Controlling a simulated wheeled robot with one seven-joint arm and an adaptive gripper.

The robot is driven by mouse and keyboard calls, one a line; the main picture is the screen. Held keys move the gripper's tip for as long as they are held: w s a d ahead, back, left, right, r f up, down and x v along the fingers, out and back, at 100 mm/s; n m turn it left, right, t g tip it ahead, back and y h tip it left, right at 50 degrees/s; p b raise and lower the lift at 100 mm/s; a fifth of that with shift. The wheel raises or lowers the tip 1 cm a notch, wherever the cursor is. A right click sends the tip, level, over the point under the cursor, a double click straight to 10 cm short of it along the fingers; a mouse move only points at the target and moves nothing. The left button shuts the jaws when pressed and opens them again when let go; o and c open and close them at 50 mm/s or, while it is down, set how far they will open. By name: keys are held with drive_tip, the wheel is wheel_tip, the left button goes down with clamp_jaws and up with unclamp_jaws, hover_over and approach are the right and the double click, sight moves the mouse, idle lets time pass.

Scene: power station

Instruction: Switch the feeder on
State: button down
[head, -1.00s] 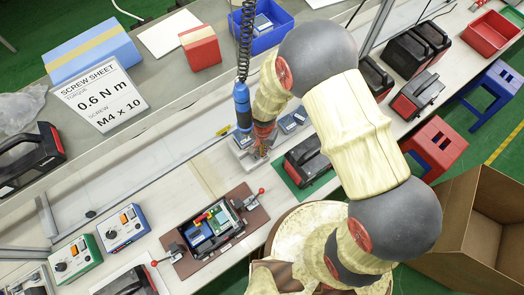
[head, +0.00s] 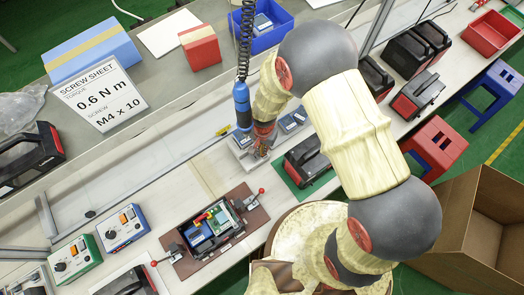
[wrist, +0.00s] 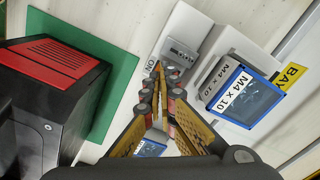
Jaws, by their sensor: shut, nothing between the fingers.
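The feeder (wrist: 232,80) is a pale unit with an M4 x 10 label and a blue-framed dark window, right of my gripper in the wrist view. A grey block (wrist: 183,57) adjoins it at the fingertips. An ON marking (wrist: 151,66) shows just left of the tips. My gripper (wrist: 166,78) is shut and empty, pointing down close to the grey block. The fingers hide the switch area, so I cannot tell the switch's position or whether they touch it. In the head view my gripper (head: 259,154) is over the bench beside the feeder's pale base (head: 241,160).
A blue screwdriver (head: 242,105) hangs on a coiled cord close beside my gripper. A black and red tool case (wrist: 50,85) stands on a green mat (wrist: 118,95) to the left in the wrist view. A fixture (head: 213,225) with a circuit unit lies further along the bench.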

drive_tip(key=shift+f+b, duration=0.65)
drive_tip(key=shift+f, duration=0.3)
idle(0.5)
drive_tip(key=shift+r, duration=0.1)
drive_tip(key=shift+r+p, duration=2.35)
drive_tip(key=shift+r, duration=1.15)
drive_tip(key=shift+f, duration=0.1)
